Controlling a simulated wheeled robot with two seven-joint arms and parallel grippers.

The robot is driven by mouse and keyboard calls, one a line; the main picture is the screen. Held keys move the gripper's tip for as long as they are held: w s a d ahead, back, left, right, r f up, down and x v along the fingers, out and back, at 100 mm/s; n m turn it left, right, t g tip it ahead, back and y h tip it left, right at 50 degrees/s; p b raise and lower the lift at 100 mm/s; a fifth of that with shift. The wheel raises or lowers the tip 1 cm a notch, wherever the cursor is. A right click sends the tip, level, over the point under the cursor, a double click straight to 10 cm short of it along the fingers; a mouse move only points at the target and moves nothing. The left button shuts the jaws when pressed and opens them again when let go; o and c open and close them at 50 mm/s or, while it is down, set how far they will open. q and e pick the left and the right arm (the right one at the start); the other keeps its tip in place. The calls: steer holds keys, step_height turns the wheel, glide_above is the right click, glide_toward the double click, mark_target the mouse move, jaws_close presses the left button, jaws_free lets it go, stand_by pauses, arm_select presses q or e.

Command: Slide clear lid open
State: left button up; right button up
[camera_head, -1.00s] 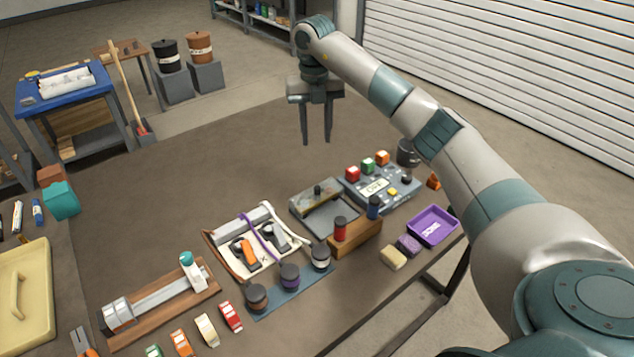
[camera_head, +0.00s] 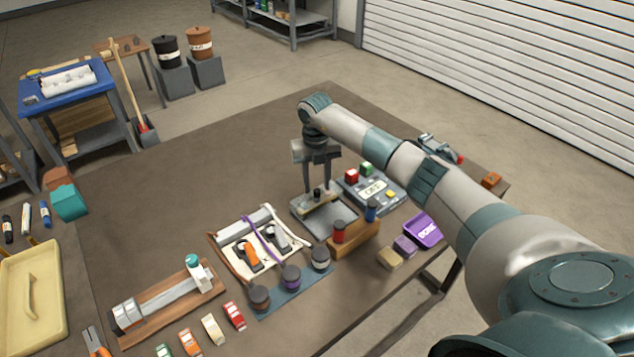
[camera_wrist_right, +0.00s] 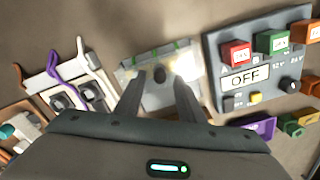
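The clear lid (camera_head: 308,206) covers the back part of a shallow grey tray (camera_head: 338,224); a small dark knob (camera_head: 317,194) stands on it. In the right wrist view the lid (camera_wrist_right: 146,72) looks pale and see-through, with the knob (camera_wrist_right: 159,75) between my fingers. My right gripper (camera_head: 317,187) is open, pointing down over the lid, with its fingertips at either side of the knob. A gap shows between each finger and the knob in the right wrist view (camera_wrist_right: 159,80). My left gripper is not in view.
A control box (camera_head: 375,188) with coloured blocks stands close right of the tray. A wooden block (camera_head: 352,240) with red and blue cylinders stands in front. A cable tray (camera_head: 250,262) lies to the left. The table behind is clear.

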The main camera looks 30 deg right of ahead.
steer(key=shift+f, duration=0.75)
